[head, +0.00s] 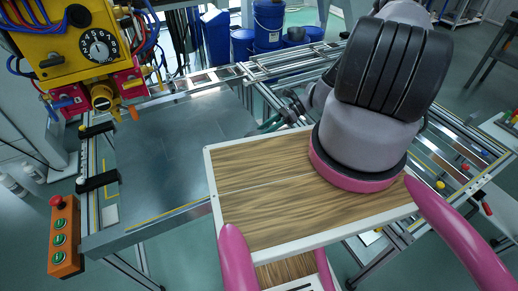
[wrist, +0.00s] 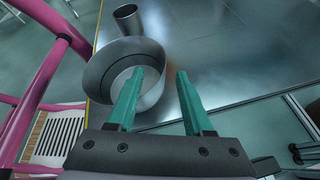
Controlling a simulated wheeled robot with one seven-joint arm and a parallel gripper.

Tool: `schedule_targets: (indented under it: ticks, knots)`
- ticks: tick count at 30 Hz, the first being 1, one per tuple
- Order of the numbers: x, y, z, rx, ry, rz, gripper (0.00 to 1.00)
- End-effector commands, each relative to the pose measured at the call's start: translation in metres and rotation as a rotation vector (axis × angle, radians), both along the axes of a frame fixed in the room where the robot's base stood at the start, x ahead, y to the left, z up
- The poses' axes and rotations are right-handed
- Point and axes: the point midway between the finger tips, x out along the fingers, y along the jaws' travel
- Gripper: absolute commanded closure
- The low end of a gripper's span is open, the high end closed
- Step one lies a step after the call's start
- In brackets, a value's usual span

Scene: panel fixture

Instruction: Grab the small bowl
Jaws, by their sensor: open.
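A round grey metal bowl (wrist: 101,79) stands on a metal tabletop in the wrist view. A smaller metal cup-like vessel (wrist: 127,18) stands just beyond it. My gripper (wrist: 160,73) is open, with its two teal fingers apart. In the picture, the left finger overlaps the bowl's opening and the right finger lies outside the bowl, so the right side of the rim lies between them. I cannot tell whether a finger touches the bowl. In the head view a teal part of my gripper (head: 274,123) shows beside my arm; both vessels are hidden there.
The grey metal tabletop (head: 180,150) is largely bare to the left in the head view. A yellow control box (head: 75,45) hangs at upper left, and an orange button box (head: 65,238) sits at lower left. Blue barrels (head: 268,22) stand behind the frame.

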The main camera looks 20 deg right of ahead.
Motion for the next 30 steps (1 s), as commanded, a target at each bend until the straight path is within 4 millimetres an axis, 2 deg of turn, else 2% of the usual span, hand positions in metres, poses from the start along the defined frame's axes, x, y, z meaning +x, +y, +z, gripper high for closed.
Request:
schedule_targets:
  ticks: [3,7,17,18,21,30]
  knots:
    - [-0.002,0.019,-0.008,0.005,0.003,0.002,0.49]
    - [-0.003,0.034,-0.016,0.002,0.001,0.001,0.49]
    - [-0.003,0.04,-0.019,0.0,0.0,0.0,0.49]
    - [-0.003,0.04,-0.019,0.0,0.0,0.0,0.64]
    - [-0.003,0.04,-0.019,0.0,0.0,0.0,1.0]
    - [-0.004,0.039,-0.02,-0.001,0.0,0.0,1.0]
